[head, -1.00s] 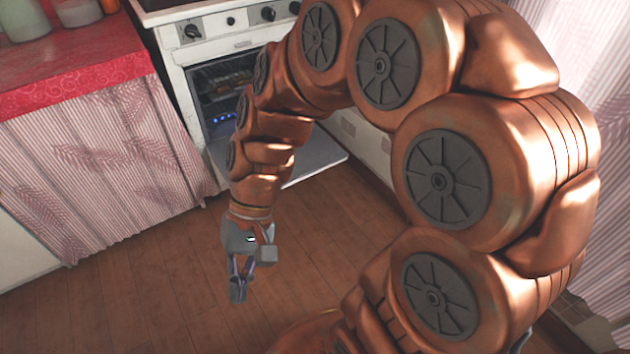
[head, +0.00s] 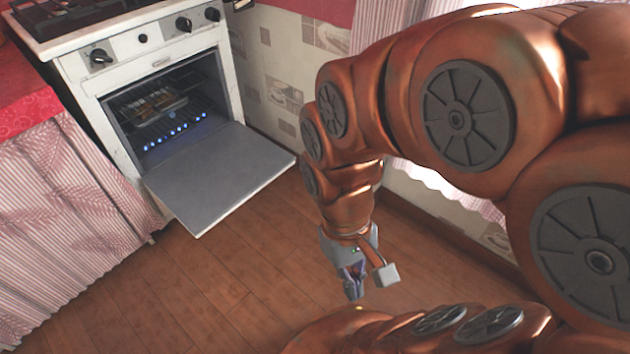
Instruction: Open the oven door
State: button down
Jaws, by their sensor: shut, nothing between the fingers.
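The white oven (head: 88,82) stands at the upper left in the head view. Its door (head: 220,176) is folded down, lying about level in front of the open cavity. Inside, a rack holds some brownish food (head: 150,106), and a row of blue flames (head: 178,132) shows below it. My gripper (head: 354,290) is shut and empty, pointing down above the floor. It is to the right of the door and nearer to me, apart from it.
A counter with a red cloth (head: 28,108) and a striped curtain (head: 70,205) adjoins the oven on the left. A tiled wall (head: 280,75) runs along the right. Bare wooden floor (head: 215,285) lies in front of the door.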

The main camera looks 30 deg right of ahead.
aim_at(206, 182)
jog(key=z, duration=0.85)
jog(key=k, duration=1.1)
jog(key=u, duration=1.1)
jog(key=i, duration=1)
jog(key=u, duration=0.05)
